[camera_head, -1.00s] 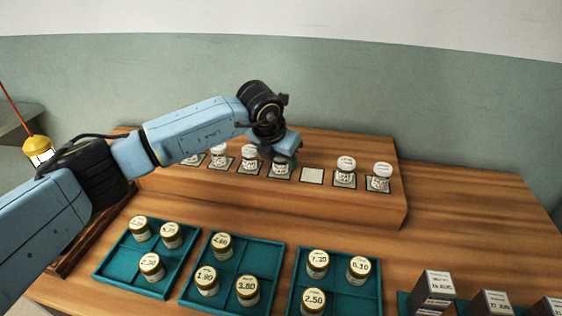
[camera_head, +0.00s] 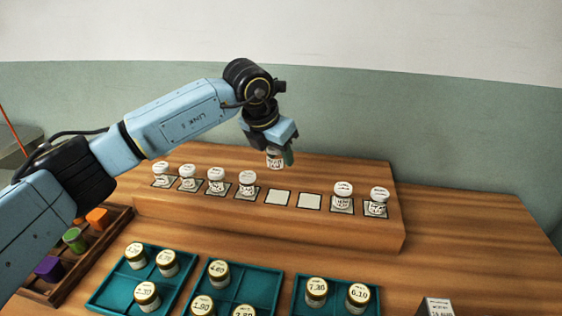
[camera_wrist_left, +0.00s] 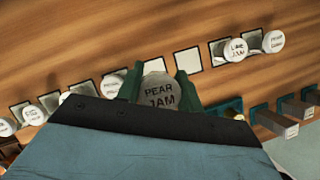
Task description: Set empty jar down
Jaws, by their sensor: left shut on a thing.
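My left gripper (camera_head: 281,153) is shut on a white-lidded jar (camera_head: 274,160) and holds it upright in the air above the wooden shelf (camera_head: 330,234). In the left wrist view the lid of the held jar (camera_wrist_left: 160,92) reads "PEAR JAM", between my gripper's two green fingers (camera_wrist_left: 159,90). Below it, two marked squares on the shelf are bare, a left one (camera_head: 278,197) and a right one (camera_head: 309,201). I cannot tell whether the held jar is empty. My right gripper is not in view.
White-lidded jars stand on the other squares, such as one left of the gap (camera_head: 246,182) and one right of it (camera_head: 342,197). Green trays (camera_head: 118,284) with gold-lidded jars are in front. A wooden rack (camera_head: 112,235) with coloured items is at left.

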